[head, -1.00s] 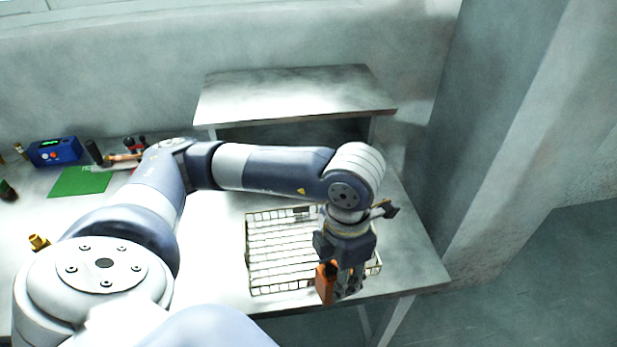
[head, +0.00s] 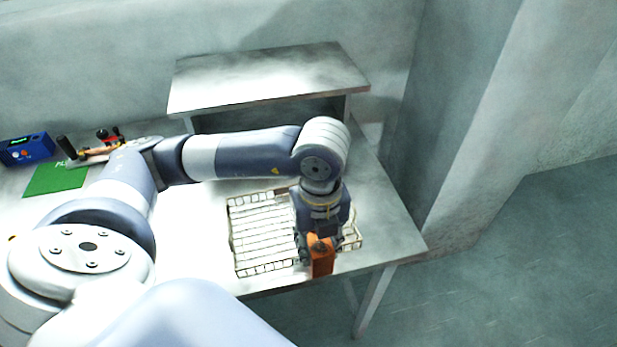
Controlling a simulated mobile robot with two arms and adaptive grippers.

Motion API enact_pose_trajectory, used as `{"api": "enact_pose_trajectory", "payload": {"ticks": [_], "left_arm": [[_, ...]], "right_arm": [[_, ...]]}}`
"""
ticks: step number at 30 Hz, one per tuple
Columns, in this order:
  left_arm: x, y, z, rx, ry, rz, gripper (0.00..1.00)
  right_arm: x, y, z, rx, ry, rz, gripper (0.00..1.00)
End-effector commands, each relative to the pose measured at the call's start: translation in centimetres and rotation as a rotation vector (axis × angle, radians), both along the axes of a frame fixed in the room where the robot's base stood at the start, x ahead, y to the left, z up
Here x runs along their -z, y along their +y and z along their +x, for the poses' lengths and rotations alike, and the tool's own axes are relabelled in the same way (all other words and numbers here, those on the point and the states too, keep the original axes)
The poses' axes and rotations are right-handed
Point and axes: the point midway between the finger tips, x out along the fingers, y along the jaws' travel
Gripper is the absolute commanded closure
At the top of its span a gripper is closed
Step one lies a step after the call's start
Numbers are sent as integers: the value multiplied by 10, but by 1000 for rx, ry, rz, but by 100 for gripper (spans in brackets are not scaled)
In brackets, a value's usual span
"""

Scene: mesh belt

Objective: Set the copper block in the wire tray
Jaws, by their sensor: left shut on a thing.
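The copper block (head: 322,259) is an orange-brown block held in the jaws of my left gripper (head: 319,240). The gripper points down and is shut on the block. The wire tray (head: 240,236) is a shallow rectangular wire basket lying on the table near its front right. The gripper and block are over the right front part of the tray as seen in the head view and hide that part. I cannot tell how high the block is above the tray floor. The visible left part of the tray is empty. My right gripper is not in view.
The table (head: 385,235) ends just in front of and to the right of the tray. A raised metal shelf (head: 265,75) stands behind the tray. At the left are a blue box (head: 27,149), a green mat (head: 50,181) and a dark-handled tool (head: 67,147).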

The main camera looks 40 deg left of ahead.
Motion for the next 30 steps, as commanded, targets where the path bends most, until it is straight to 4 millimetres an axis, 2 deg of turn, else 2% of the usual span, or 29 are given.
{"api": "enact_pose_trajectory", "payload": {"ticks": [3, 9, 15, 23, 30], "left_arm": [[-2, 16, 29, -8, 1, 3, 100], [3, 37, 73, -4, 1, 2, 100], [8, 52, 106, 0, 1, 1, 100], [10, 60, 123, 1, -1, 1, 100], [42, 61, 124, 3, 1, 1, 100]], "right_arm": [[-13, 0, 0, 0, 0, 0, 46], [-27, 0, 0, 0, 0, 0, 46], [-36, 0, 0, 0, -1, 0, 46], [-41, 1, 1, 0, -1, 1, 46], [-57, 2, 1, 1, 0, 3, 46]]}}
